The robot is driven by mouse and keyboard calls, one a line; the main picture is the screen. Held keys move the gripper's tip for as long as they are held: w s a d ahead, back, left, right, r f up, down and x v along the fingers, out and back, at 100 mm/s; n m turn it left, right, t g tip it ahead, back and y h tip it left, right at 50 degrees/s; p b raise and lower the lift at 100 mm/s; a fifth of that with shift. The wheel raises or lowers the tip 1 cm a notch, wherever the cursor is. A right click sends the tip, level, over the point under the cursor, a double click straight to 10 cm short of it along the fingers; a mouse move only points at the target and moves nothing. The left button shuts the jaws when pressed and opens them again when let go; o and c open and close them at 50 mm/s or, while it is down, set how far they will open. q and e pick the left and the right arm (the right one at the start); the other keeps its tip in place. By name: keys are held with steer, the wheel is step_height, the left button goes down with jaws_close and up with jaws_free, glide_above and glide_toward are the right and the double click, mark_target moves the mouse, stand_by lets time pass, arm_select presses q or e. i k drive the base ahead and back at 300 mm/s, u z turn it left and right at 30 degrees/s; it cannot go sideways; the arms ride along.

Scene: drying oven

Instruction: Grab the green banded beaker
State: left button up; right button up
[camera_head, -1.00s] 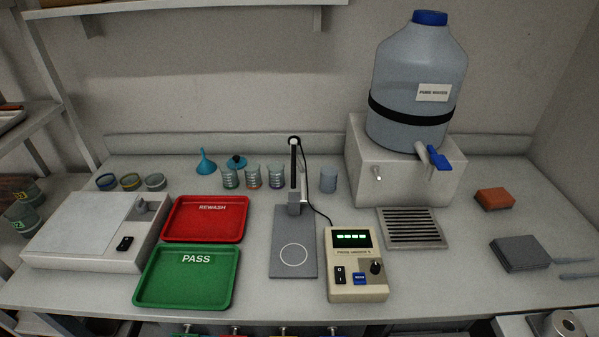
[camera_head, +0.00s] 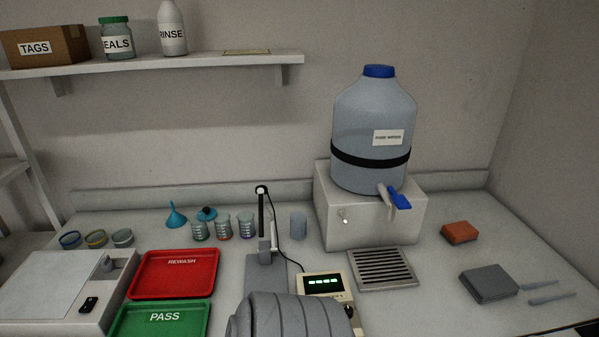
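Three small clear beakers stand in a row at the back of the bench. The leftmost beaker (camera_head: 200,231) looks greenish and seems to be the green banded one, but its band is too small to be sure. The middle beaker (camera_head: 223,230) has a reddish tint and the right beaker (camera_head: 246,226) a bluish-purple one. Neither of my grippers is in view. A grey ribbed part, apparently of my own arm, covers the bottom centre, in front of the meter.
A blue funnel (camera_head: 176,216) stands left of the beakers. A stand with an upright probe (camera_head: 262,222) and a grey cup (camera_head: 298,225) are to their right. The red REWASH tray (camera_head: 175,273) and green PASS tray (camera_head: 160,320) lie in front. A large water jug (camera_head: 372,120) stands right.

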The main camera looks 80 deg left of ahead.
mark_target(200, 228)
steer(key=z, duration=0.2)
steer(key=k, duration=2.05)
steer(key=u, duration=0.3)
